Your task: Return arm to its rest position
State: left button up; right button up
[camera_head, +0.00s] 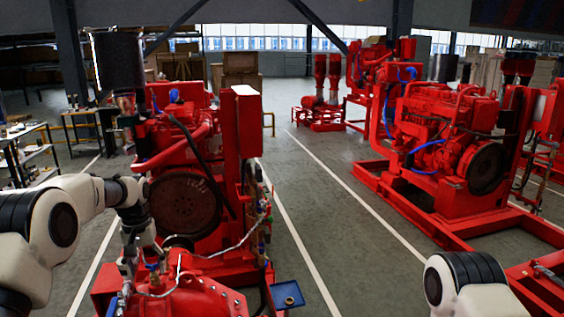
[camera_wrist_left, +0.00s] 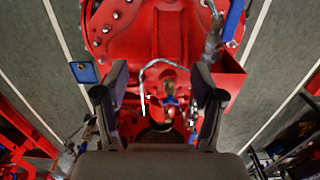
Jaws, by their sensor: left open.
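My left arm (camera_head: 75,215) comes in from the left in the head view, white with dark joints. It reaches out beside the nearest red pumpset (camera_head: 205,145), and its wrist bends downward. My left gripper (camera_head: 132,268) points down over the red pump casing at the front of this pumpset. In the left wrist view the two dark fingers of the gripper (camera_wrist_left: 160,70) are spread wide, with nothing held between them. Below them show a thin pale pipe, a small brass-coloured fitting and red casing. Part of my right arm (camera_head: 470,285) shows at the lower right; its gripper is out of view.
A small blue tray (camera_head: 287,295) sits at the pumpset's right side, also in the wrist view (camera_wrist_left: 84,72). A second large red pumpset (camera_head: 450,145) stands at right. A workbench (camera_head: 28,150) stands at left. Grey floor with white lines lies open between the pumpsets.

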pick_arm(q)
jog(key=s+d+f+m+g, duration=0.1)
jog(key=s+d+f+g, duration=0.2)
jog(key=s+f, duration=0.8)
jog(key=s+d+f+g, duration=0.2)
jog(key=s+d+f, duration=0.1)
jog(key=s+f, duration=0.8)
jog(key=s+d+f+m+t, duration=0.1)
jog(key=s+f, duration=0.3)
jog(key=s, duration=0.8)
jog(key=s+d+f+t, duration=0.2)
jog(key=s+f, duration=0.1)
jog(key=s, duration=1)
jog(key=w+t, duration=0.1)
jog(key=w, duration=0.1)
jog(key=w+t, duration=0.1)
jog(key=w, duration=0.1)
jog(key=shift+w+a, duration=0.2)
jog(key=shift+w, duration=0.15)
